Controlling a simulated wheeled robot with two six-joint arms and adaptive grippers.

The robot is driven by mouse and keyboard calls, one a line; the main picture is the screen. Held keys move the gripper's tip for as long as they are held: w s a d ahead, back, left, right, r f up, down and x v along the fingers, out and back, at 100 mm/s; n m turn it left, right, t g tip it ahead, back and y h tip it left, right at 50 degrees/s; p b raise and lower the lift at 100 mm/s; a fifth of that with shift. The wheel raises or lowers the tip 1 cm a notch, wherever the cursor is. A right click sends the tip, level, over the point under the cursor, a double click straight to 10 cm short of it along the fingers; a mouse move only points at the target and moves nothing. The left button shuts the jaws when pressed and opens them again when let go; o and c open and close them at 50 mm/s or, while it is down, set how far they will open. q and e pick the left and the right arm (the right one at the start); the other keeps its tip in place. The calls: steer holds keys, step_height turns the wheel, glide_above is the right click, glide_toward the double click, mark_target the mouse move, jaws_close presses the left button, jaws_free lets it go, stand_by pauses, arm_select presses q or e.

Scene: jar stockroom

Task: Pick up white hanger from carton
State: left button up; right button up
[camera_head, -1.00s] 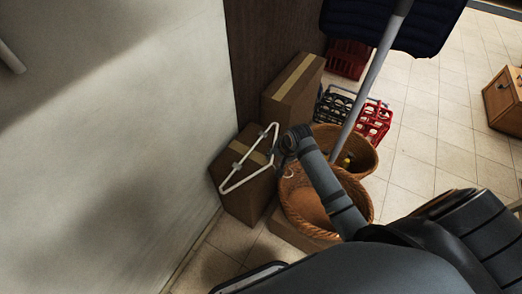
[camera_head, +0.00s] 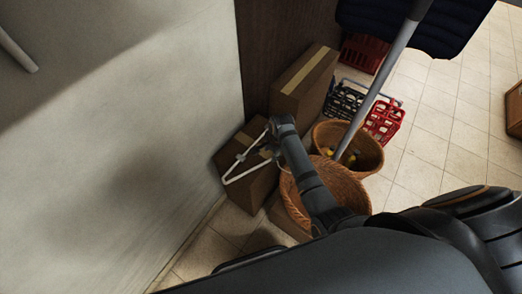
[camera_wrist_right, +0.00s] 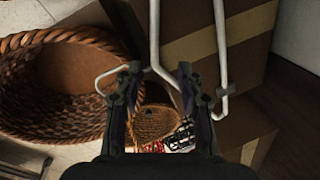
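The white hanger (camera_head: 238,177) lies on top of the lower brown carton (camera_head: 247,194), against the wall. My right gripper (camera_head: 273,133) is at the hanger's upper right end and covers part of it. In the right wrist view, the fingers of my right gripper (camera_wrist_right: 158,70) are apart, with the white hanger (camera_wrist_right: 154,30) running between them. The carton (camera_wrist_right: 245,35) with its tape strip is behind it. I cannot tell whether a finger touches the hanger. My left gripper is not in view.
A taller carton (camera_head: 308,88) stands behind. A wicker basket (camera_head: 345,190) is close to the right of my forearm, and another basket (camera_head: 365,158) is behind it. Tiled floor (camera_head: 440,150) is free to the right.

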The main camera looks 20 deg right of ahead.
mark_target(269, 160)
steer(key=f, duration=0.2)
steer(key=f+b, duration=0.1)
steer(key=f, duration=0.2)
steer(key=shift+w+a+f, duration=0.1)
steer(key=shift+w+a, duration=0.05)
steer(key=shift+a, duration=0.05)
jaws_close()
